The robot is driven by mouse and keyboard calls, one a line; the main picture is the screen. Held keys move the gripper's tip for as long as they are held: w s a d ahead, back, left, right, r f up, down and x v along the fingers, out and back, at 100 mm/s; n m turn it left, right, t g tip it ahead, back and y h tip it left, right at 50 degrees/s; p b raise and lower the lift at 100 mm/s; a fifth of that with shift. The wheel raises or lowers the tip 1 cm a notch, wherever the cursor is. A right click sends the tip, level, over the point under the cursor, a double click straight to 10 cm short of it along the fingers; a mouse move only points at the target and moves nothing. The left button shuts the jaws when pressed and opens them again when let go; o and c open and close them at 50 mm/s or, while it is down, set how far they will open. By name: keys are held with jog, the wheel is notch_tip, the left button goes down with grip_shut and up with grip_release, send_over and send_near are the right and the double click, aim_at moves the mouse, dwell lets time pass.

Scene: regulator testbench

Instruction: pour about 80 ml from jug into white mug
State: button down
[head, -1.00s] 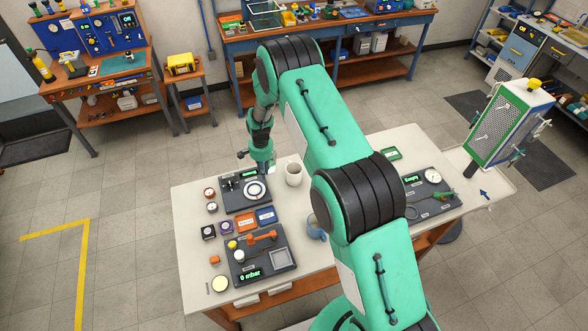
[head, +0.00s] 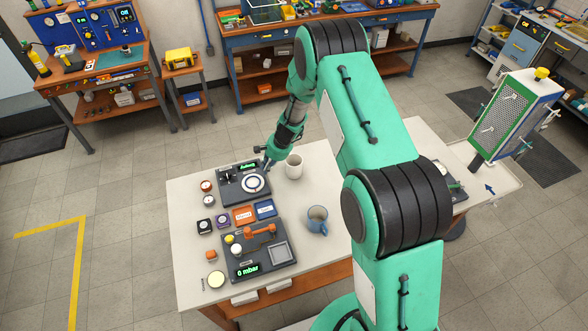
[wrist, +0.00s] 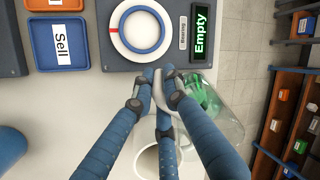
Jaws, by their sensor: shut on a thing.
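My gripper (wrist: 166,78) is shut on the handle of a clear glass jug (wrist: 226,127). The jug's body lies to the right of the fingers in the wrist view, with green reflections in it. I cannot tell its tilt or how much liquid it holds. The white mug (head: 293,167) stands upright on the table, just right of my gripper (head: 268,163) in the head view. In the wrist view the mug (wrist: 146,163) is below the fingers, partly hidden by them. In the head view the jug is hardly visible.
A dark device with a white ring pad (head: 254,183) stands beside the mug; its display (wrist: 200,34) reads "Empty". A blue-grey mug (head: 317,219) stands nearer the front. Orange and blue trays (head: 265,210) and a gauge panel (head: 240,252) fill the left side.

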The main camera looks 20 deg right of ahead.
aim_at(270, 160)
jog(key=d+f+t+y+b, duration=0.1)
jog(key=b, duration=0.4)
jog(key=shift+f+b, duration=0.15)
jog(key=shift+b, duration=0.25)
jog(key=r+t+y+b, duration=0.1)
jog(key=b, duration=0.2)
jog(key=r+y+b, duration=0.1)
jog(key=b, duration=0.2)
jog(key=r+t+y+b, duration=0.1)
jog(key=y+b, duration=0.1)
jog(key=b, duration=0.1)
jog(key=shift+s+d+r+t, duration=0.3)
jog(key=shift+s+d+r, duration=0.05)
jog(key=shift+s+r, duration=0.05)
jog(key=shift+f+t+b, duration=0.1)
jog(key=shift+t+b, duration=0.2)
jog(key=shift+b, duration=0.65)
jog(key=shift+r+y, duration=0.3)
jog(key=shift+y, duration=0.2)
jog(key=shift+r+t+b, duration=0.1)
jog(key=shift+t+b, duration=0.2)
jog(key=shift+b, duration=0.35)
jog(key=shift+r+y, duration=0.2)
jog(key=shift+y, duration=0.1)
jog(key=shift+r+t+y+b, duration=0.4)
jog(key=shift+t+y+b, duration=0.3)
jog(key=shift+y+b, duration=0.15)
